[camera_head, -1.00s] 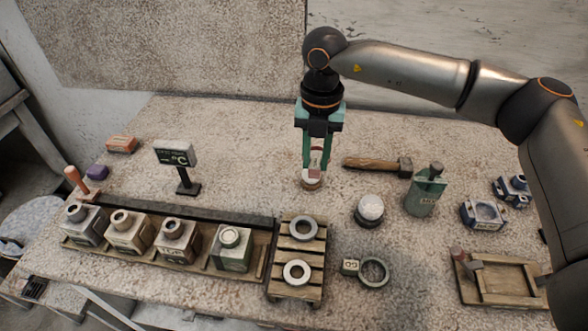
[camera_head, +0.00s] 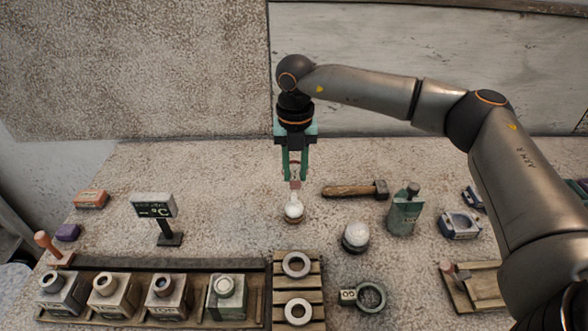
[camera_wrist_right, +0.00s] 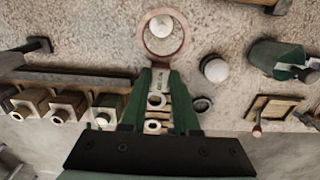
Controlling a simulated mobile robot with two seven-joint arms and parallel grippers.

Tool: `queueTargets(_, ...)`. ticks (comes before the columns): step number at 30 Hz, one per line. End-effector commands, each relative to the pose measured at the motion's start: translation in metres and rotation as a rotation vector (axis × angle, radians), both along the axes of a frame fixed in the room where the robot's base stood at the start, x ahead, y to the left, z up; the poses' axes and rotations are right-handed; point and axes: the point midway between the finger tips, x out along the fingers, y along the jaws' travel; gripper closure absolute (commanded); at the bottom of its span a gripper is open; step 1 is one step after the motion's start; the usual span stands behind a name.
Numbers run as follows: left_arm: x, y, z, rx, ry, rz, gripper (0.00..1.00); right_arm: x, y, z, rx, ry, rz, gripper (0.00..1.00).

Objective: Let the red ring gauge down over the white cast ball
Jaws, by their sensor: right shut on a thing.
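My right gripper (camera_head: 295,178) points down in the head view, shut on the red ring gauge (camera_head: 296,184). The ring is hard to make out there. In the wrist view the pinkish-red ring (camera_wrist_right: 147,46) shows as a full circle just beyond the fingertips (camera_wrist_right: 165,72). The white cast ball (camera_head: 294,211) stands on a low brown base on the bench, just below the gripper. In the wrist view the ball (camera_wrist_right: 161,25) shows through the ring's opening, toward its upper part. The ring looks above the ball, apart from it. My left gripper is not in view.
A second pale ball (camera_head: 356,236) on a dark base stands to the right and nearer. A slatted pallet (camera_head: 284,315) with two rings is in front.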

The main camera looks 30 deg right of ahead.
Motion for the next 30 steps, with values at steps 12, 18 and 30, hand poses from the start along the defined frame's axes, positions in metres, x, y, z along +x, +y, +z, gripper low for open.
queueTargets(12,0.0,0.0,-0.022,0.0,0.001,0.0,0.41,0.0,0.001,-0.031,0.001,0.0,0.001,1.0)
queueTargets(18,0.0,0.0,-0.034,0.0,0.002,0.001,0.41,0.0,0.001,-0.051,0.001,0.0,0.001,1.0)
queueTargets(30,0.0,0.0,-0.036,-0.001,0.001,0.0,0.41,0.0,0.001,-0.056,0.001,0.0,0.001,1.0)
